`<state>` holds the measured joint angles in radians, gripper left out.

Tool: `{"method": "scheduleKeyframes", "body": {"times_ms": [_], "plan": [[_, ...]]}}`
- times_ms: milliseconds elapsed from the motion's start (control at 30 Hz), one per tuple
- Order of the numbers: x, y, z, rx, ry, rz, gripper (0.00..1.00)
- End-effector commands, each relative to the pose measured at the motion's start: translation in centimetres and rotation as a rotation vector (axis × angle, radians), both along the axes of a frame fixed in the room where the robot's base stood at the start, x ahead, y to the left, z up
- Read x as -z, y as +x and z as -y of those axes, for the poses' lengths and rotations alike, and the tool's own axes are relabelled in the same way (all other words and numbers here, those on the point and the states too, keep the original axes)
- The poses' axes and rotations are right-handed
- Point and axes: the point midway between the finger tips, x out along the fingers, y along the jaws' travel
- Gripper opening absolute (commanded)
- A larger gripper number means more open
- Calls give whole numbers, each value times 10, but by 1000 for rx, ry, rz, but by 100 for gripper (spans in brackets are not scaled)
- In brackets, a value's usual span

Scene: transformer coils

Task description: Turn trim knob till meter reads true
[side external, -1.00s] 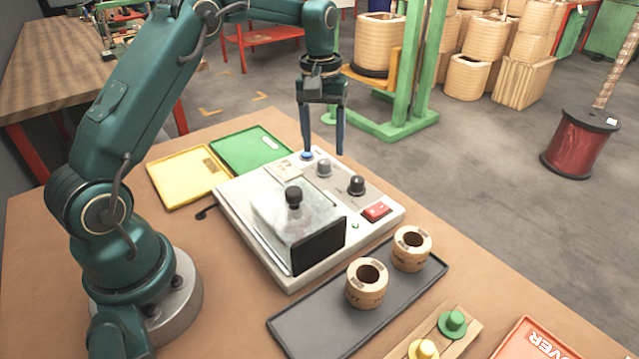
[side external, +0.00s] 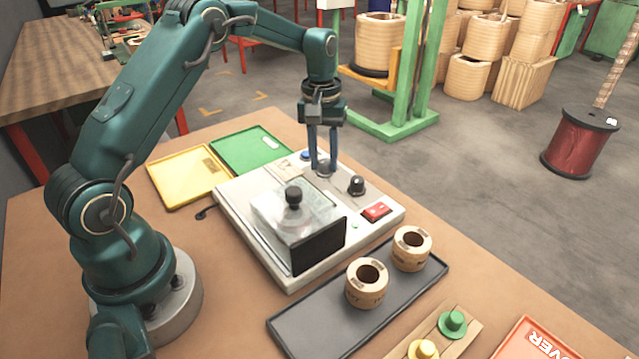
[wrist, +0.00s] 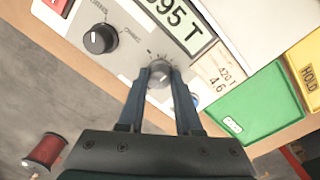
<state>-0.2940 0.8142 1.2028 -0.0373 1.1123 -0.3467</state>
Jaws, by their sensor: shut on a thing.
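My gripper (side external: 322,168) points straight down, its fingers closed around the small grey knob (side external: 325,172) on the white tester (side external: 238,205). In the wrist view the grey knob (wrist: 159,74) sits between the two fingertips, with tick marks on the panel around it. The meter display (wrist: 180,22) shows "95 T" in large dark characters; its left part is cut off by the picture's edge. A card (wrist: 222,76) beside it seems to read "420 T" and "4.6", small and tilted. The knob's pointer is too small to tell.
A black knob (side external: 356,184) and a red switch (side external: 376,211) are close by on the panel. A blue button (side external: 306,155) is behind the fingers. A clear cover with a black handle (side external: 293,195) stands in front. Two coils (side external: 367,283) rest on a dark tray (side external: 310,325).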

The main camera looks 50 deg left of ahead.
Motion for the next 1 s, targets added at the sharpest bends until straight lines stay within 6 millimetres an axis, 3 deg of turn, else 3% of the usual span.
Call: {"method": "scheduleKeyframes", "body": {"times_ms": [400,800,833,900,1000], "plan": [[-1,1,-1,369,0,2,0],[-2,1,-1,422,1,5,0],[-2,1,-1,421,1,5,37],[-2,1,-1,421,1,5,63],[-1,1,-1,421,0,2,63]]}}
